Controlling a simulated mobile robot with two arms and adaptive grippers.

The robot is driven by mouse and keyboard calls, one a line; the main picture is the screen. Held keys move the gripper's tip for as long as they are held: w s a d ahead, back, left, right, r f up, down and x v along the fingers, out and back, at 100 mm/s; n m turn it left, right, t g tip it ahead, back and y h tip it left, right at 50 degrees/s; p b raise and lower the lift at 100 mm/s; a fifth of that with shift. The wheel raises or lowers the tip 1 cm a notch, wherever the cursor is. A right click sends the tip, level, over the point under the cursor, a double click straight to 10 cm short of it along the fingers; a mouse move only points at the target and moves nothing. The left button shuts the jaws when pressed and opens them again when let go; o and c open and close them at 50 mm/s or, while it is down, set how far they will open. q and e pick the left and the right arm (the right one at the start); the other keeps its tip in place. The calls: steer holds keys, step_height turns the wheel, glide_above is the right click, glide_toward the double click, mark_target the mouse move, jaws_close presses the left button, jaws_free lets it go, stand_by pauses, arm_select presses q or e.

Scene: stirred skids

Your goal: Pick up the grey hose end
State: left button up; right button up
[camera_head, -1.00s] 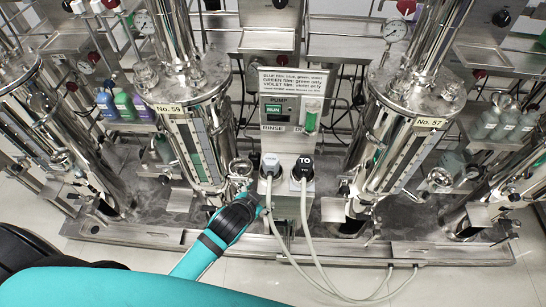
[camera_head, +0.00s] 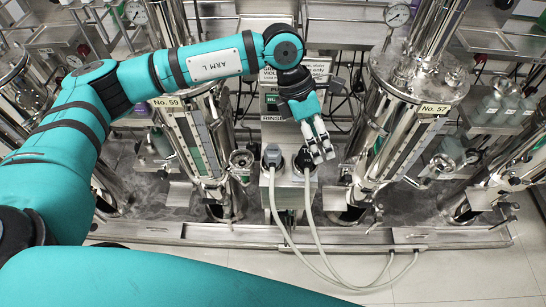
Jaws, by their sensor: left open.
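The grey hose end (camera_head: 272,155) stands plugged into the top of a steel box (camera_head: 284,195) in the middle of the head view, with a pale hose running down from it. A black hose end (camera_head: 304,160) stands beside it on the right, partly hidden by my gripper. My left gripper (camera_head: 320,152) reaches down from above, fingers apart and empty. In the picture its fingertips are over and right of the black hose end, to the right of the grey one. I cannot tell its exact height. My right gripper is not in view.
Steel vessels stand on both sides, labelled No. 59 (camera_head: 168,101) and No. 57 (camera_head: 434,109). A pump panel with a sign is partly hidden behind my left arm. Two pale hoses (camera_head: 312,230) loop down over the skid's front edge. Floor in front is clear.

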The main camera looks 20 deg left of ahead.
arm_select(q)
steer(key=w+a+r+t+y, duration=0.1)
steer(key=w+a+y, duration=0.35)
steer(key=a, duration=0.65)
steer(key=p, duration=0.2)
glide_toward(273, 150)
step_height(273, 150, down, 6)
steer(key=shift+s+d+f, duration=0.1)
steer(key=shift+f, duration=0.15)
step_height(273, 150, down, 4)
steer(key=shift+p, duration=0.7)
steer(key=shift+f, duration=0.65)
jaws_close()
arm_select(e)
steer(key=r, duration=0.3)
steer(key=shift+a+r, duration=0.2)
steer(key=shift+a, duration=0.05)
